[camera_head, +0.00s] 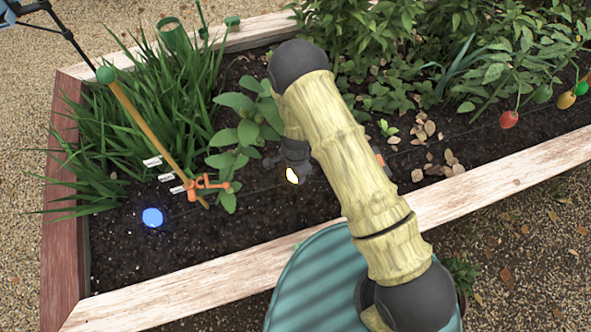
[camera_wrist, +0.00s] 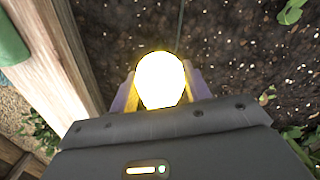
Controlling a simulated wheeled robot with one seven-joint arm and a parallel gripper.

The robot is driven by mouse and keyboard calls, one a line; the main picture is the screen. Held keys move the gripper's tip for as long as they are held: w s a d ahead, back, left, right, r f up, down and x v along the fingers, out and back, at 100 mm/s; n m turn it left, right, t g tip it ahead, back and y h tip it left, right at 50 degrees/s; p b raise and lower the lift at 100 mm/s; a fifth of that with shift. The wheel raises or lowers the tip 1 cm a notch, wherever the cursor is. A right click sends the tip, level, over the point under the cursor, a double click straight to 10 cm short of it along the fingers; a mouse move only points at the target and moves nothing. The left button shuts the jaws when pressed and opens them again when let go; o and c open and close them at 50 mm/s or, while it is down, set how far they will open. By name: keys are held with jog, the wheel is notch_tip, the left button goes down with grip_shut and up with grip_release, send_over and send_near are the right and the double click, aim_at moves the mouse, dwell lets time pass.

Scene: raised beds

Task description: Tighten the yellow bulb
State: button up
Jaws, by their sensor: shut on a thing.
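The yellow bulb (camera_head: 292,175) glows bright yellow-white low over the soil, near the middle of the bed. In the wrist view the lit bulb (camera_wrist: 160,80) sits between the two fingers, which touch its sides. My gripper (camera_wrist: 158,98) is shut on it. In the head view my gripper (camera_head: 297,158) is small, dark and partly hidden by my arm. The bulb's socket and thread are hidden, so I cannot tell how far it is screwed in.
A lit blue bulb (camera_head: 152,217) lies left over the soil. A red bulb (camera_head: 509,119), a green bulb (camera_head: 543,93) and a yellow-orange bulb (camera_head: 566,100) hang at right. A wooden stake (camera_head: 145,125) with an orange clip (camera_head: 207,184) leans among plants. The bed's plank (camera_head: 510,172) runs along the front.

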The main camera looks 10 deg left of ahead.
dwell(0.3)
jog(key=o, duration=1)
jog(key=shift+c, duration=0.2)
jog(key=shift+r, duration=0.1)
notch_tip(320, 180, up, 17)
jog(key=p, duration=0.3)
jog(key=shift+r+p, duration=0.15)
jog(key=shift+p, duration=0.15)
